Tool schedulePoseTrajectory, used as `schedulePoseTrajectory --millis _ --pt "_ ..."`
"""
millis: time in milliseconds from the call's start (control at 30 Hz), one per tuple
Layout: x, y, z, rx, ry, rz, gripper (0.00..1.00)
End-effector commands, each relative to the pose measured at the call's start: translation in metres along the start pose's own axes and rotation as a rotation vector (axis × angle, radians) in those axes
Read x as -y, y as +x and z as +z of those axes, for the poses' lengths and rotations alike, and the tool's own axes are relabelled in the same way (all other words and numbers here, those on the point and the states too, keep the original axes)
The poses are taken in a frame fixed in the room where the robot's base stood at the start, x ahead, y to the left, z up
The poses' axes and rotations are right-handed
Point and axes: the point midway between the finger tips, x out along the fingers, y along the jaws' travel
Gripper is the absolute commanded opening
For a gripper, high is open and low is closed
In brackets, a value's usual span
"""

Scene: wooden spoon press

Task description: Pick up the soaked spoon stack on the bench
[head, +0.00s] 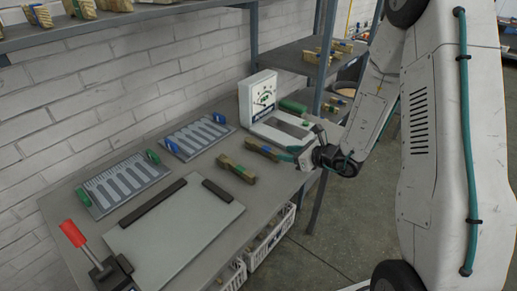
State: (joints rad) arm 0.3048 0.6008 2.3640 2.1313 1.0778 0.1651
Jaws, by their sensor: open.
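Two wooden spoon stacks lie on the grey bench (225,136). The lighter stack (236,168) is near the middle, left of my gripper. The darker brown stack (262,149) is further right, just in front of my gripper's fingers. My gripper (288,151) is open, with teal fingers pointing left towards the darker stack. I cannot tell whether the fingers touch it or reach around it. Which stack is soaked is not certain from this view; the second looks darker.
A white gauge box (258,96) stands behind the stacks. Slotted spoon forms (122,184) (199,134), a flat grey board (170,232) and a red-handled clamp (73,234) occupy the left side. An upper shelf (120,20) overhangs the bench. White crates (268,240) sit below.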

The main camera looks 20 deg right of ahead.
Motion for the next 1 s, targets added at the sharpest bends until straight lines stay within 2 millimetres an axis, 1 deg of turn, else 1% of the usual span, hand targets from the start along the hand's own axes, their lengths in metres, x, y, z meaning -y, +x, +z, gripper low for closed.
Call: schedulePoseTrajectory --millis 33,267,400,500,733,767,800,900,1000 --pt "-0.001 0.007 0.000 0.000 -0.003 0.004 0.41" --pt "-0.004 0.028 0.001 0.000 -0.004 0.004 0.41" --pt "-0.007 0.051 0.001 0.000 -0.005 0.006 0.41" --pt "-0.006 0.062 0.002 0.001 -0.005 0.004 0.41" --pt "-0.006 0.064 0.002 0.001 -0.004 0.003 0.41" --pt "-0.006 0.064 0.002 0.001 -0.004 0.003 0.36" --pt "-0.006 0.064 0.002 0.001 -0.004 0.003 0.25" --pt "-0.006 0.064 0.002 0.001 -0.004 0.003 0.00" --pt "-0.006 0.064 0.002 0.001 -0.004 0.003 0.00"
